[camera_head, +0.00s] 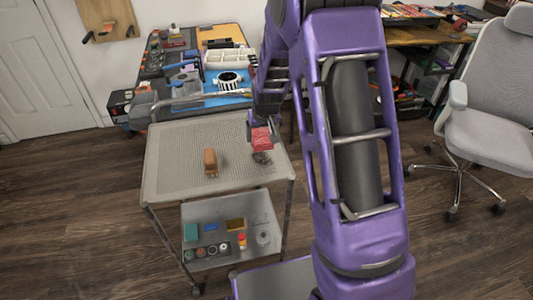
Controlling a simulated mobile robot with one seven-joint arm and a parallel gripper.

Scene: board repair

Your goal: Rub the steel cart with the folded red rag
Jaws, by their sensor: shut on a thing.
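The steel cart (173,173) stands in the middle of the view, with a perforated top and a lower shelf. The folded red rag (261,139) is at the right part of the cart top, under my gripper (259,128). My gripper is shut on the rag; its fingers are small and partly hidden by the rag and my arm. A dark shape, perhaps a shadow, shows on the top just below the rag. I cannot tell whether the rag touches the top.
A brown block-like object (210,162) stands on the cart top, left of the rag. The lower shelf (215,262) holds several small items. A cluttered workbench (200,80) is behind the cart. A grey office chair (490,115) is at right. The cart top's left side is clear.

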